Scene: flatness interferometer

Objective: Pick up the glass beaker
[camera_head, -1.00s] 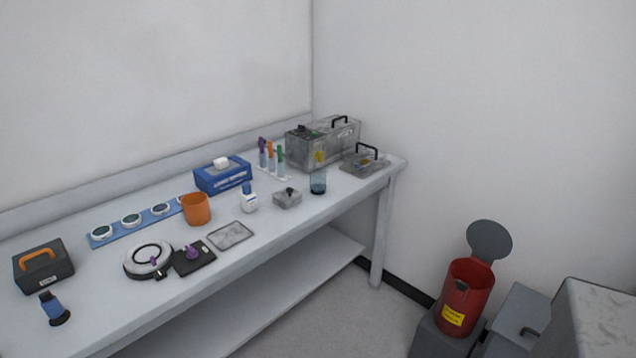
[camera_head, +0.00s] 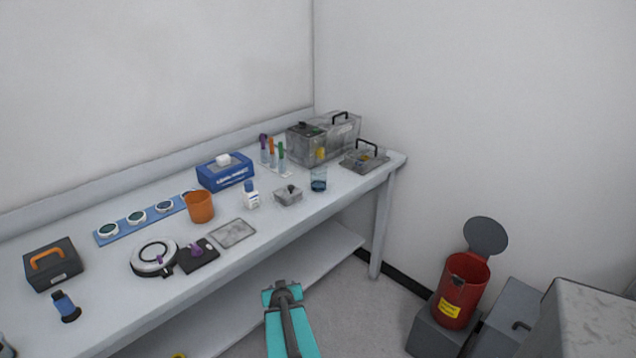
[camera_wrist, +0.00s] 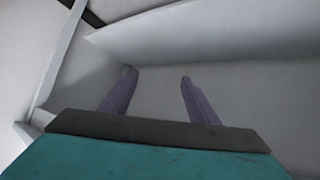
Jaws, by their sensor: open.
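The glass beaker (camera_head: 318,180) stands upright near the front edge of the bench, toward its right end. It is clear, with dark blue at the bottom. My teal arm (camera_head: 289,325) shows at the bottom middle of the head view, in front of the bench and well short of the beaker. In the wrist view my gripper (camera_wrist: 157,80) has its two purple fingers apart with nothing between them. The beaker does not show in the wrist view.
A grey lidded box (camera_head: 288,196) and a white bottle (camera_head: 250,196) stand left of the beaker. A red bin (camera_head: 462,290) stands right of the bench.

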